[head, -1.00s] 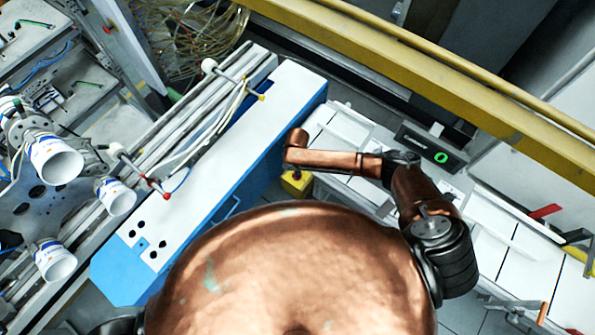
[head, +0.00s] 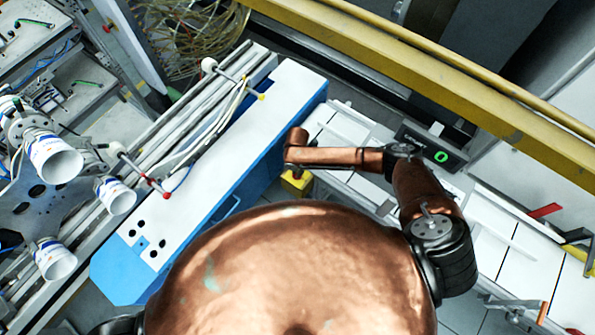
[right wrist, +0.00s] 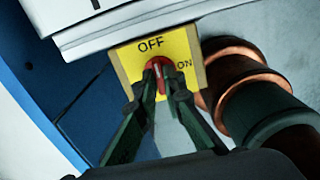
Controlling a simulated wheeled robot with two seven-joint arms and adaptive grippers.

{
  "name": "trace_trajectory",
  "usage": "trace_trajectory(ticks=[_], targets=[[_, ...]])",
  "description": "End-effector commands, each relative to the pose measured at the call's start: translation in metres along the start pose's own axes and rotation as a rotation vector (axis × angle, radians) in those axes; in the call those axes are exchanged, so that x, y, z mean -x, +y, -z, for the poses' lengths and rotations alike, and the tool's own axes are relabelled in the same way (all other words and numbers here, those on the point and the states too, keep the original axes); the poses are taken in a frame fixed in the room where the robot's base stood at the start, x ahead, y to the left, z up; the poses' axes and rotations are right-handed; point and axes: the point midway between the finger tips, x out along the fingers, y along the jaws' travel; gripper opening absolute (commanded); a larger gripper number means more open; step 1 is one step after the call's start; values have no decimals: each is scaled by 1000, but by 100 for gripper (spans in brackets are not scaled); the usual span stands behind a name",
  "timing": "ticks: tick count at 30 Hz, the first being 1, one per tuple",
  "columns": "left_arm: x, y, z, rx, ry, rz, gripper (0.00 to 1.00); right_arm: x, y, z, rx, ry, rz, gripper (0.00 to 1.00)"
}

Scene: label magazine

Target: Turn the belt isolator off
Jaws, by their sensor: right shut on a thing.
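The belt isolator is a yellow box (head: 297,184) below the end of my right arm in the head view. The right wrist view shows its yellow face (right wrist: 190,60) close up, with OFF at the top and ON at the right. A red knob (right wrist: 158,73) with a white line sits on it; the line runs nearly upright, toward OFF. My right gripper (right wrist: 161,80) is shut on the knob, one finger on each side. In the head view this gripper is mostly hidden under my arm. My left gripper is not in view.
A long blue and white machine housing (head: 240,130) stands just left of the isolator. White panels (head: 500,250) lie to the right, below a yellow rail (head: 430,65). A dark box with a green mark (head: 441,157) is near my right forearm. White cones (head: 57,165) stand at the left.

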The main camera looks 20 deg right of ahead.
Motion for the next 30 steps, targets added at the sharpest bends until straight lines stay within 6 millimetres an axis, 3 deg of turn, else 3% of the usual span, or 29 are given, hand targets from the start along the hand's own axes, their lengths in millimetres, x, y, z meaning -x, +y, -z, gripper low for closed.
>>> trace_trajectory(ticks=[20, 21, 27, 30], targets=[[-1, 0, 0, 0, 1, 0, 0, -1, 0, 2, 58, 3, 1, 0], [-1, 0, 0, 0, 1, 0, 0, -1, 0, 2, 58, 3, 1, 11], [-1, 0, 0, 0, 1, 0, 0, 0, 0, 1, 56, 2, 1, 25], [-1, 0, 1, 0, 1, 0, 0, 0, 0, 1, 56, 2, 0, 26]])
